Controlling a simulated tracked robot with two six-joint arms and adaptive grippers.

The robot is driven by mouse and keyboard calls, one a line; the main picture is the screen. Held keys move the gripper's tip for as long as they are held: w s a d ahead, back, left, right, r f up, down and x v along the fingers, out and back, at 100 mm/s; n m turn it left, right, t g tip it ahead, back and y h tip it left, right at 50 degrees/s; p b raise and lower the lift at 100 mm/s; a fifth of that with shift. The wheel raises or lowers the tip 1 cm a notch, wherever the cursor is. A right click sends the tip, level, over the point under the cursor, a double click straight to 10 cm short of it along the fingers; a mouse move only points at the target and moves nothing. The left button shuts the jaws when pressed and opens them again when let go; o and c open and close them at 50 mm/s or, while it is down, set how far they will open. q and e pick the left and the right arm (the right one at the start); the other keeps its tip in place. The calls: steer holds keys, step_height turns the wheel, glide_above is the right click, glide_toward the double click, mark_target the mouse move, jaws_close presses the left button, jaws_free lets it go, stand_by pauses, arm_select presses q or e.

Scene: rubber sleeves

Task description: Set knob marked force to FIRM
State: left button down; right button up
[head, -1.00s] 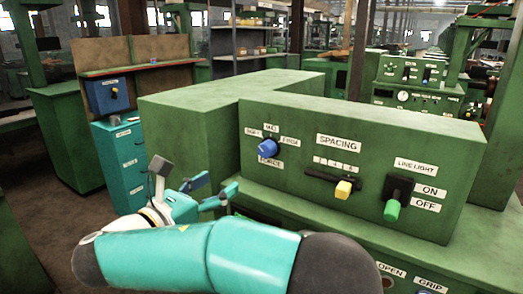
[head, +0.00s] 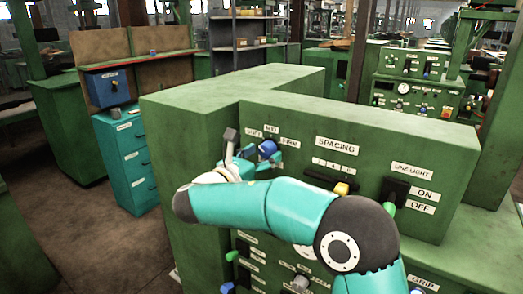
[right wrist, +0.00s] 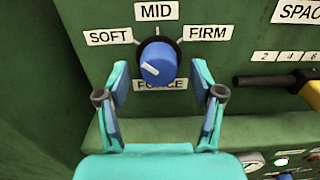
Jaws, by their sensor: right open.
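The blue force knob (right wrist: 158,60) is on the green panel, below the MID label (right wrist: 157,11), with SOFT (right wrist: 108,37) at its left and FIRM (right wrist: 208,33) at its right. The FORCE label under it is partly covered. A white mark shows on the knob's lower left face; I cannot tell which label it is set to. My right gripper (right wrist: 161,82) is open, its fingers left and right of the knob with gaps on both sides. In the head view the knob (head: 267,149) is just beyond the gripper (head: 256,160). My left gripper is not in view.
Right of the knob are a yellow SPACING lever (head: 341,188) and the LINE LIGHT switch (head: 393,190), partly hidden by my right arm. A green block (head: 190,140) stands left of the panel. Lower controls, including a green knob (head: 231,256), sit below my arm.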

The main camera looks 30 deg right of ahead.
steer(key=shift+w+d, duration=0.2)
steer(key=shift+d, duration=0.2)
steer(key=shift+c, duration=0.2)
